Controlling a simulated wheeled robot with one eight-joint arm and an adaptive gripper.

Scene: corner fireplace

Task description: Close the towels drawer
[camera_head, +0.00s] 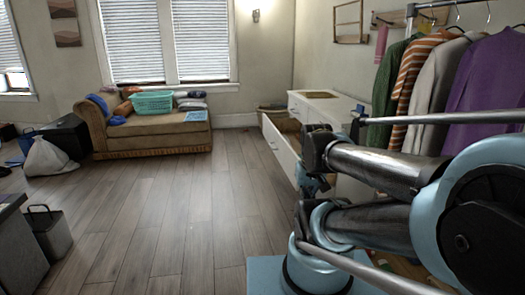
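A white dresser (343,106) stands along the right wall in the head view. One of its drawers (279,148) is pulled out to the left, with its white front facing the room and its brownish inside showing from above. I cannot make out any towels in it, nor a label. My arm crosses the right side of the view and hides the near part of the dresser and the drawer's near end. No gripper fingers can be made out; my gripper is not recognisably in view.
A clothes rack with several garments (481,78) stands at the right, close to my arm. A tan chaise (151,138) holds a green basket (152,102). A white bag (48,157) and a grey bin (48,232) are at the left. The middle wood floor (180,215) is clear.

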